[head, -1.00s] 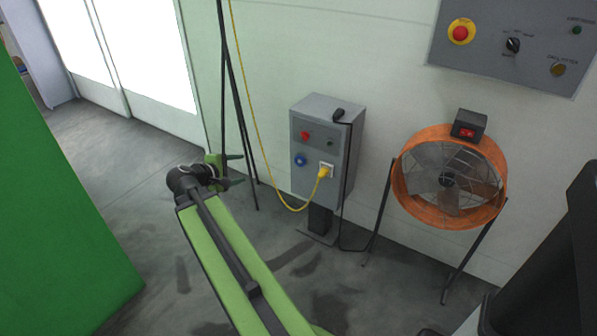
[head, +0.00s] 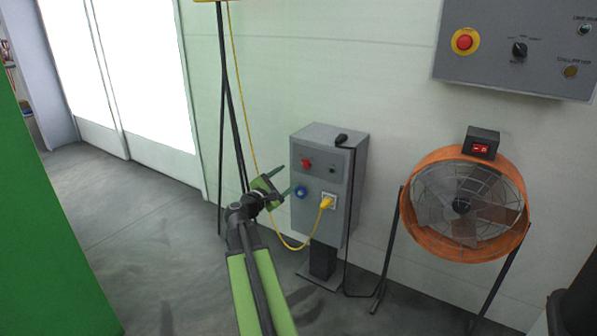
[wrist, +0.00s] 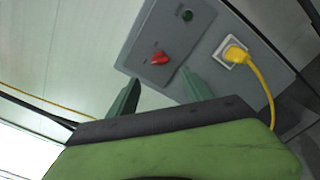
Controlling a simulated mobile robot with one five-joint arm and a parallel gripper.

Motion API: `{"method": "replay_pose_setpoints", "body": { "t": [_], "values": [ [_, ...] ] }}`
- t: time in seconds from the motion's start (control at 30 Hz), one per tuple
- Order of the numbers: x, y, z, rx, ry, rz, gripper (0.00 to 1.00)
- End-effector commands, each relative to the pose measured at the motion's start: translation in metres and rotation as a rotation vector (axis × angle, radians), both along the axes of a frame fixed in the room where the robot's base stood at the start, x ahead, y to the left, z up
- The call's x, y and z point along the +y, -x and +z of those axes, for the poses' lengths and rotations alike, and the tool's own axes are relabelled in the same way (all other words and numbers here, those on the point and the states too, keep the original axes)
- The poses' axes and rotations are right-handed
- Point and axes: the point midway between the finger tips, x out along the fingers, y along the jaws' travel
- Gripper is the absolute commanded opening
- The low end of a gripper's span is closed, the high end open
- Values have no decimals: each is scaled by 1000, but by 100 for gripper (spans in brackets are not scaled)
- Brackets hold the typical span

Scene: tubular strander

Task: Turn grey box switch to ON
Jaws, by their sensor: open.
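The grey box (head: 345,190) stands on a short dark post in front of the wall in the head view. Its front face has a red switch (head: 306,164), a small dark green button, a blue socket and a socket with a yellow plug. In the wrist view the red switch (wrist: 159,58) shows ahead of my gripper, above the gap between the fingers, with the grey face (wrist: 175,38) around it. My gripper (head: 281,181) is open and empty, just left of the box, apart from the switch. It also shows in the wrist view (wrist: 162,92). The switch's labels are too small to read.
A yellow cable (head: 262,165) hangs left of the box and runs to the yellow plug (head: 326,203). An orange fan (head: 420,225) stands to the right. A grey control panel (head: 480,70) is on the wall above it. Bare floor lies to the left.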

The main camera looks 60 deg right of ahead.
Motion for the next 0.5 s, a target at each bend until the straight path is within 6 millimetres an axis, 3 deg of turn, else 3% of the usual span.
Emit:
{"method": "replay_pose_setpoints", "body": {
  "t": [0.03,0.2,0.33,0.5],
  "values": [
    [-17,-1,0,0,0,-3,58],
    [-59,-1,0,-1,-1,-4,58],
    [-83,0,0,-1,-1,-2,58],
    [-99,0,0,-1,-1,-1,58]
  ]
}}
